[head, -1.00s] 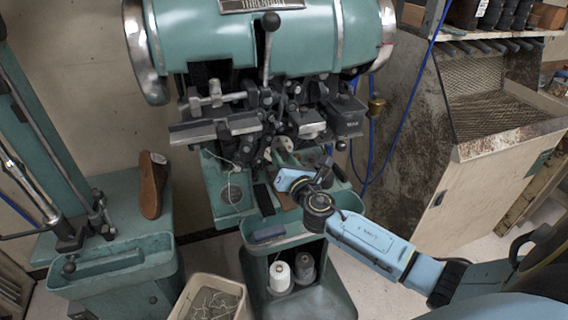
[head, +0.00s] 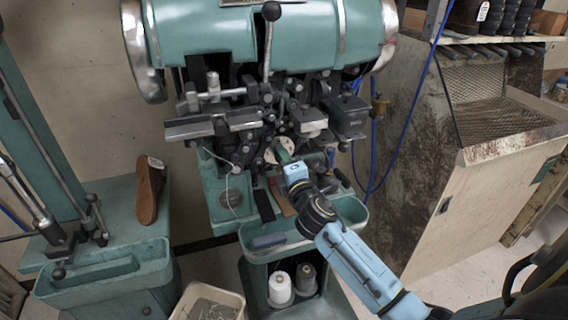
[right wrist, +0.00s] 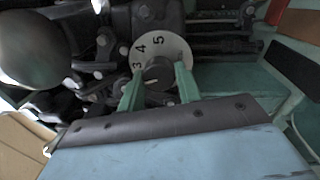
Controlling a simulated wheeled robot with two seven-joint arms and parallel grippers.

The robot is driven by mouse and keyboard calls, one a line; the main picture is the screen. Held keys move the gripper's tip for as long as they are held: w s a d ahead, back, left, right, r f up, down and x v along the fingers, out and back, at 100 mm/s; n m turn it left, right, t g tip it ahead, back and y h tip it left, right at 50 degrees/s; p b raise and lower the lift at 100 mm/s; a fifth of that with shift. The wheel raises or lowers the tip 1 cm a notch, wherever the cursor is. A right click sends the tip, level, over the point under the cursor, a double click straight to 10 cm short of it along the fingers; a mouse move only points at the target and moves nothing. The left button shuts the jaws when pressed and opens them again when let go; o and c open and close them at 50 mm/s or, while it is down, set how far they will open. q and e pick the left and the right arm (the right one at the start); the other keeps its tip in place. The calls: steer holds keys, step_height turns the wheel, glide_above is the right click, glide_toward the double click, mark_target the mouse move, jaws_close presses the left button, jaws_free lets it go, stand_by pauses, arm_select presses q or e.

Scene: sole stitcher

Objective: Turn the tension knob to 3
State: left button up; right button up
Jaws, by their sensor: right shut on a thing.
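The tension knob (right wrist: 158,72) is a dark round knob in front of a pale dial (right wrist: 165,45) marked 3, 4 and 5 in the right wrist view. The 3 is at the dial's left, the 4 upper left and the 5 near the top. My right gripper (right wrist: 158,80) has its two green fingers on either side of the knob, shut on it. In the head view the right gripper (head: 285,156) reaches the pale dial (head: 276,152) low on the stitcher's front, covering the knob. I cannot read the knob's pointer. My left gripper is out of view.
The green stitcher (head: 250,40) has a ball-topped lever (head: 270,12) and metal parts crowding above the dial. A tray (head: 300,235) lies below, with thread spools (head: 280,285) under it. A blue cable (head: 408,120) hangs at right.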

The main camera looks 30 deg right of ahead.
steer(key=shift+m, duration=1.8)
steer(key=shift+h, duration=0.3)
steer(key=o, duration=1)
steer(key=shift+s, duration=0.1)
steer(key=r+b+v, duration=0.1)
steer(key=v, duration=1.2)
steer(key=shift+f, duration=0.4)
steer(key=shift+s, duration=0.1)
